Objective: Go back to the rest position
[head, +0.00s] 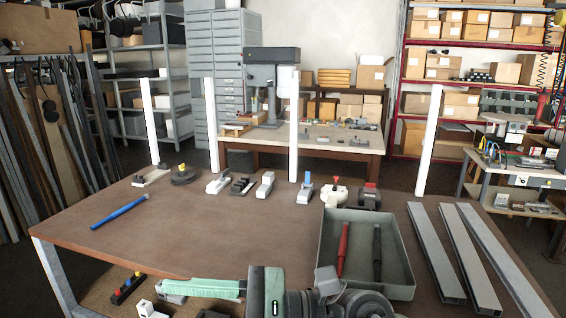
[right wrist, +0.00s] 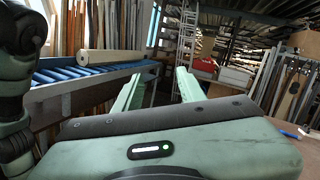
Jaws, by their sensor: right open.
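My right gripper (head: 175,289) reaches in low over the front edge of the brown table (head: 190,235) in the head view, its green fingers pointing left. In the right wrist view the two fingers of my right gripper (right wrist: 158,78) stand apart with nothing between them. It is open and empty. My left gripper does not show in the head view.
A grey tray (head: 327,268) with a red and a black tool stands close by on the right. Metal profiles (head: 434,255) lie further right. A blue tool (head: 118,213) lies left. White posts (head: 429,140) rise behind.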

